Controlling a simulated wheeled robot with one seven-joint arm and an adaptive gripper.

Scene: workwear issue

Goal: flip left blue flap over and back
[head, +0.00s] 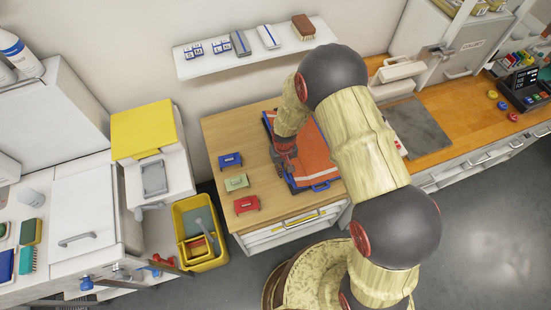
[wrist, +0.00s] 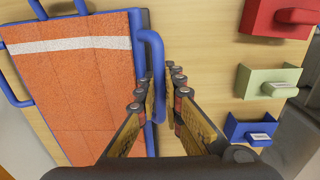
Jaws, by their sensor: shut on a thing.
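An orange garment (head: 315,155) with a pale stripe lies on a blue-edged folding board on the wooden counter; the garment also shows in the wrist view (wrist: 75,85). A blue loop handle (wrist: 154,50) stands out from the board's edge that is on the left in the head view. My gripper (wrist: 162,88) is shut on this handle, its fingers on either side of it. In the head view my gripper (head: 284,158) is at the board's left side, and my arm hides part of the board. The left flap looks flat, though its outline is partly hidden.
Blue (head: 230,160), green (head: 237,182) and red (head: 246,204) holders stand on the counter left of the board. A yellow bin (head: 200,265) stands on the floor beside the counter. A wall shelf (head: 255,50) is behind. A grey mat (head: 418,127) lies to the right.

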